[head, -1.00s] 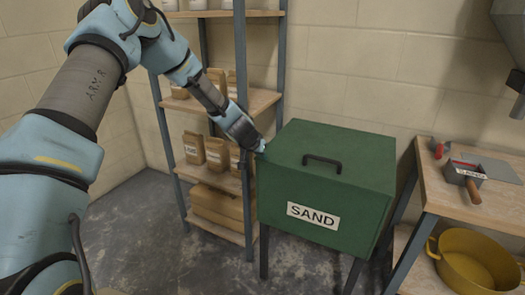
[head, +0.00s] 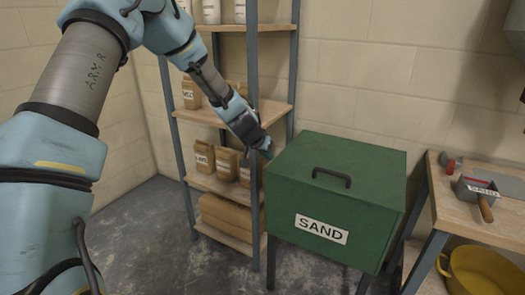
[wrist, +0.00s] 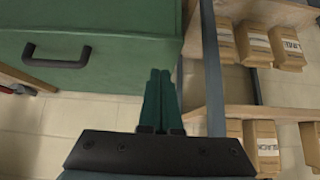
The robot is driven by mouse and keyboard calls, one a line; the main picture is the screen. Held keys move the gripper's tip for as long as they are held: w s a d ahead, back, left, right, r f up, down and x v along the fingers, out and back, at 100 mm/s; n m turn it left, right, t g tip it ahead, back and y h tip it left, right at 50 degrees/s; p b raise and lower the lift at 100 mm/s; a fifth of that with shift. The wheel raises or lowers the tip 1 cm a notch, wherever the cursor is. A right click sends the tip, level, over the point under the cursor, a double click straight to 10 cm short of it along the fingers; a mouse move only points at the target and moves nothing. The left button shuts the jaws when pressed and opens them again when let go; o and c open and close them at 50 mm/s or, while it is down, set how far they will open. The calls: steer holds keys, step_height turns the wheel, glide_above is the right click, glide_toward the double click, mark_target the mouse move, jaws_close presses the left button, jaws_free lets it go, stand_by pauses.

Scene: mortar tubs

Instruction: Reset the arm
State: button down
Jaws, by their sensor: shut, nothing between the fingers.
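My gripper (head: 265,149) is shut and empty, at the end of my arm that reaches in from the left of the head view. It is just beyond the upper left corner of the green sand box (head: 337,170) in that picture. In the wrist view, my gripper's two fingers (wrist: 158,75) lie together with nothing between them. They show beside the edge of the green box (wrist: 100,20); I cannot tell whether they touch it. The box's lid is down, with a black handle (head: 332,177) on top.
A shelf rack (head: 255,200) with paper bags (head: 227,161) and white containers stands behind and left of the box. A yellow tub (head: 482,275) sits below.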

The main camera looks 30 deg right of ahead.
steer(key=shift+b+v, duration=0.55)
steer(key=shift+v, duration=2.35)
